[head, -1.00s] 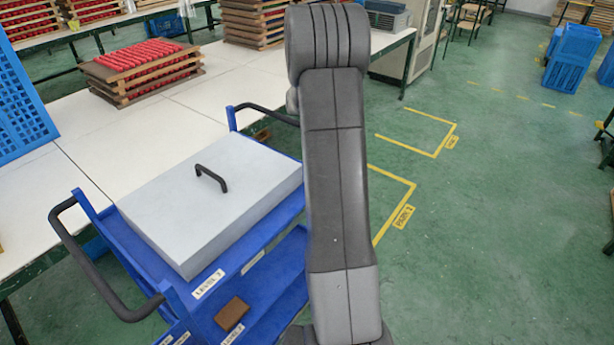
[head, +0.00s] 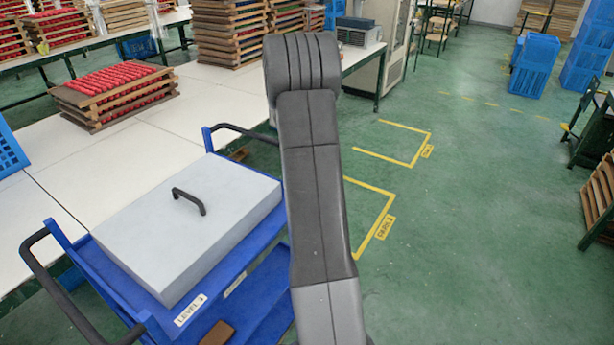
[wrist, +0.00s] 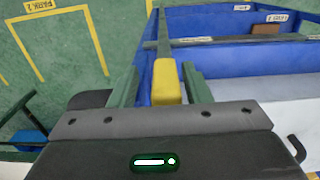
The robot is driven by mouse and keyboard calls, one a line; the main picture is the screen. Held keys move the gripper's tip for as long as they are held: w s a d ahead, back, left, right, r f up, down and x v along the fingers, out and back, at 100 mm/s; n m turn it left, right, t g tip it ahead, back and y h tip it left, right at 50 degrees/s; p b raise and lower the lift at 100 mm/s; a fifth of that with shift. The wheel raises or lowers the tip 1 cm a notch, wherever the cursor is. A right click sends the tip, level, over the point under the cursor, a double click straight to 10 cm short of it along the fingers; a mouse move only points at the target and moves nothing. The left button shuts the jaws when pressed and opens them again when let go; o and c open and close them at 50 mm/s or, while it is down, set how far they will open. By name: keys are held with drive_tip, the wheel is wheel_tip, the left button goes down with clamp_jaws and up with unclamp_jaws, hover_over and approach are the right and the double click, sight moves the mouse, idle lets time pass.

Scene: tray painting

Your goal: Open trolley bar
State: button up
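The blue trolley (head: 262,262) stands left of my arm in the head view, with a grey lidded box (head: 150,258) on top. In the wrist view the trolley (wrist: 225,60) shows upside down, with a thin grey-green bar (wrist: 240,41) across its open side. A yellow grip piece (wrist: 166,82) points toward me near the bar's end. My gripper (wrist: 163,88) has its two green fingers apart, one on each side of the yellow piece. A blue gap shows at the left finger; contact at the right finger is unclear. My arm hides the gripper in the head view.
A long white table (head: 100,165) with stacked wooden trays of red items (head: 115,95) runs behind the trolley. Green floor with yellow markings (head: 372,225) lies free on the right. Blue crates (head: 535,65) stand farther back.

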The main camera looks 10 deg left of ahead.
wheel_tip(320, 180, up, 14)
drive_tip(key=b, duration=0.1)
idle(0.5)
drive_tip(key=shift+f, duration=0.1)
wheel_tip(320, 180, down, 14)
drive_tip(key=shift+s+r+p, duration=0.1)
drive_tip(key=shift+p, duration=0.45)
drive_tip(key=shift+s+a, duration=0.2)
drive_tip(key=shift+s, duration=0.25)
